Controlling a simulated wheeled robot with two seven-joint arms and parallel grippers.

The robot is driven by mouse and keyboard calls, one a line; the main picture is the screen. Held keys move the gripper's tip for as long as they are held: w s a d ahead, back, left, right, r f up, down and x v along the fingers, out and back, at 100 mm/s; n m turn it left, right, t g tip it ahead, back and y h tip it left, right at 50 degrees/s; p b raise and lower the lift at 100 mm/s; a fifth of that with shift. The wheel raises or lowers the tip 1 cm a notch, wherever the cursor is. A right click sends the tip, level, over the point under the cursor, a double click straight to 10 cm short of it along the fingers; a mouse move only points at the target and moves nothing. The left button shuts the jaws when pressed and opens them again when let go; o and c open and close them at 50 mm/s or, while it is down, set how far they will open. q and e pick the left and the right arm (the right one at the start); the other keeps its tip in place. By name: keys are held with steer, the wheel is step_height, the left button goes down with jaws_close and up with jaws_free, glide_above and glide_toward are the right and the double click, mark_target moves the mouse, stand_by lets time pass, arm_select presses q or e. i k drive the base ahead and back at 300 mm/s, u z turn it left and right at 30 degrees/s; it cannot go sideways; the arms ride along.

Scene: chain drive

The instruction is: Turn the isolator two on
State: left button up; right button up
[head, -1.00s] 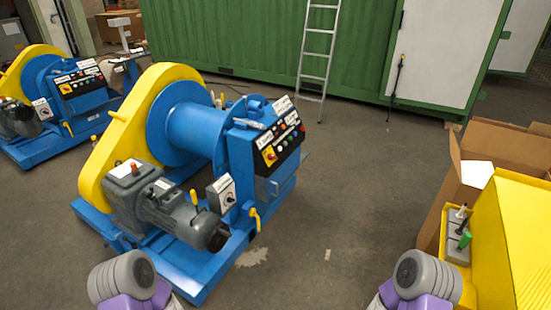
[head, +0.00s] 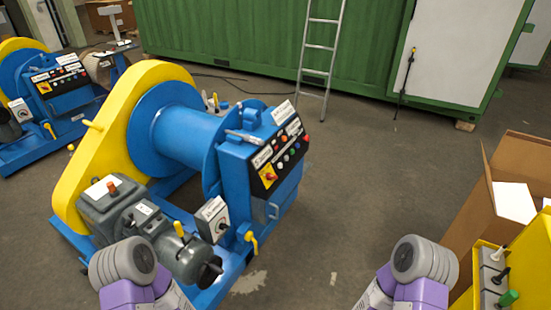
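A blue and yellow winch machine (head: 180,135) stands in front of me at left centre. A small grey-white box (head: 212,217) with a dark rotary knob and a label sits on its near side. A black control panel (head: 282,158) on its right end has a red and yellow rotary switch (head: 268,177) and several coloured buttons. A second similar machine (head: 50,100) at the far left has its own switch box (head: 20,109). The labels are too small to read, so I cannot tell which switch is isolator two. Both my grippers are out of view; only arm links show at the bottom.
A yellow cabinet (head: 525,260) with small levers and an open cardboard box (head: 470,205) stand at the right. A ladder (head: 316,70) leans on a green container (head: 240,40) behind. The grey floor between the near machine and the cardboard box is clear.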

mark_target(270, 177)
steer(key=z, duration=0.15)
steer(key=i, duration=1.9)
steer(key=z, duration=0.2)
